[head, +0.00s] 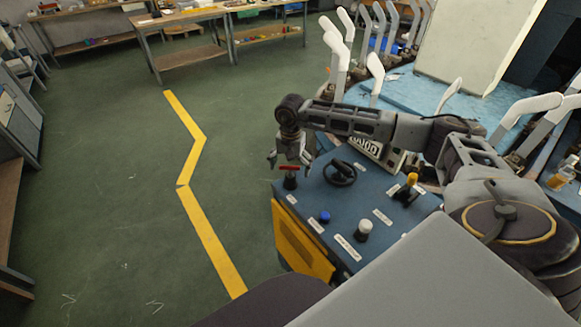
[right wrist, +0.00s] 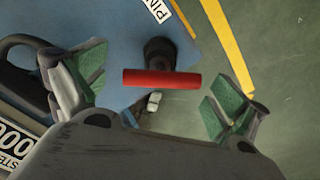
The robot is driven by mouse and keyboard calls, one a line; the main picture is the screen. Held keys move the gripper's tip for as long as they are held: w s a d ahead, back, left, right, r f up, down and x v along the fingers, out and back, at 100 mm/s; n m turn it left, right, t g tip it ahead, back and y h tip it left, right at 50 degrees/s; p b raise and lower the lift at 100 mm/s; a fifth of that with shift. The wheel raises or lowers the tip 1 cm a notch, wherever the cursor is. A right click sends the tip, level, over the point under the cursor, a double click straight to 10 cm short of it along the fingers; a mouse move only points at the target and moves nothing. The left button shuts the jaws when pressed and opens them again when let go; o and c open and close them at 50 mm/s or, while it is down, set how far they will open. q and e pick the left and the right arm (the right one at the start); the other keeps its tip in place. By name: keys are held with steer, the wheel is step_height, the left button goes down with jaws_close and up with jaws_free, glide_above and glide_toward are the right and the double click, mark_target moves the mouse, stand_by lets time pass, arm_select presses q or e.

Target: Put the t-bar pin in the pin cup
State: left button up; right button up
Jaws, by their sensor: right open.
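The t-bar pin shows as a red crossbar (head: 289,168) over the black pin cup (head: 290,182) at the blue console's far left corner. In the right wrist view the red crossbar (right wrist: 162,78) lies across the near end of the black cup (right wrist: 159,52). The pin's shaft is hidden, seemingly inside the cup. My right gripper (head: 290,157) points down just above the crossbar. In the wrist view its green-padded fingers (right wrist: 157,90) are spread wide, one beyond each end of the bar and apart from it. My left gripper is not in view.
White-handled levers stand behind. Open green floor with a yellow line (head: 208,236) lies to the left.

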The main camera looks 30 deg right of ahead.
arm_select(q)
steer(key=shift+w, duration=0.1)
arm_select(e)
steer(key=shift+r, duration=0.3)
steer(key=shift+r+p, duration=0.4)
steer(key=shift+p, duration=0.2)
step_height(320, 180, up, 6)
steer(key=shift+b, duration=0.4)
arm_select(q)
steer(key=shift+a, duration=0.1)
arm_select(e)
steer(key=shift+a+r, duration=0.1)
steer(key=shift+r, duration=2.85)
